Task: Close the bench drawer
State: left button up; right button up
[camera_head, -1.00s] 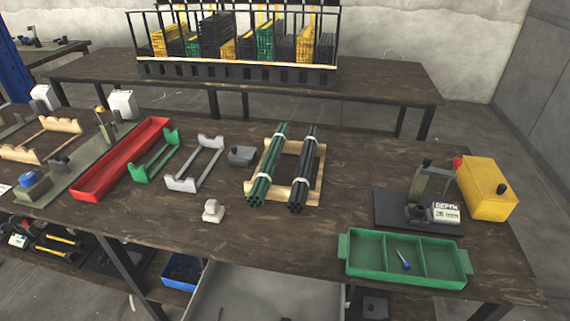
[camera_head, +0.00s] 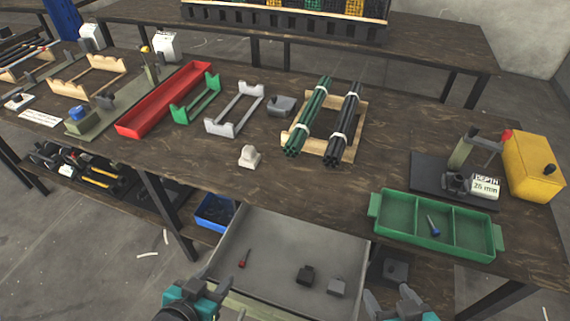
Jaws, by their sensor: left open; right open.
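The bench drawer (camera_head: 270,235) is pulled out below the front edge of the bench. It is a grey open tray. My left gripper (camera_head: 208,290) is at the bottom of the view, over the drawer's near left part. My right gripper (camera_head: 393,300) is at the bottom, by the drawer's near right corner. Both are open and look empty.
The bench top (camera_head: 310,195) above the drawer carries a green divided tray (camera_head: 375,212) near its front edge, bundled rods, cradles, a red trough (camera_head: 150,115) and a yellow box (camera_head: 535,165). A blue bin (camera_head: 208,222) sits on the lower shelf left of the drawer.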

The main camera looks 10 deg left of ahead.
aim_at(266, 289)
jog(key=k+j, duration=0.25)
jog(key=k+l+z, duration=0.15)
jog(key=k+l, duration=0.15)
jog(key=k+l+z, duration=0.15)
jog(key=l, duration=0.4)
jog(key=k+j, duration=0.05)
jog(key=k, duration=0.05)
